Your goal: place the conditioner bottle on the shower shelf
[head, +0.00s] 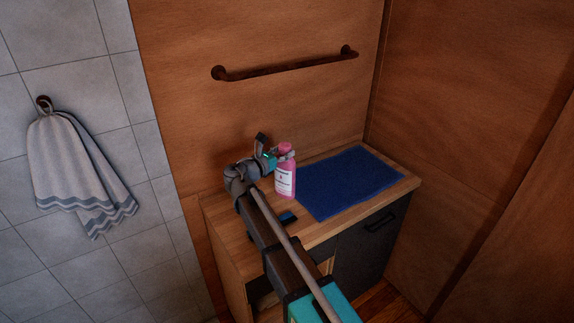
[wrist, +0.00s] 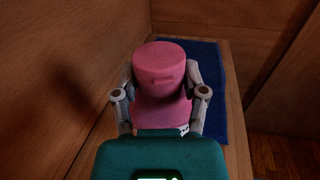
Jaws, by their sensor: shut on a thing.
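A pink conditioner bottle (head: 285,176) with a white label stands upright at the left part of the wooden counter, beside the blue mat. My gripper (head: 280,155) is shut on its upper part, just below the cap. In the wrist view the pink bottle (wrist: 160,85) fills the middle, with a finger of my gripper (wrist: 160,103) on each side. I cannot tell whether its base touches the counter. The shower shelf is not in view.
The blue mat (head: 345,182) covers much of the counter (head: 312,236). A small dark blue item (head: 288,217) lies near the front edge. A dark towel bar (head: 290,68) is on the wooden wall behind. A striped towel (head: 72,165) hangs on the tiled wall at left.

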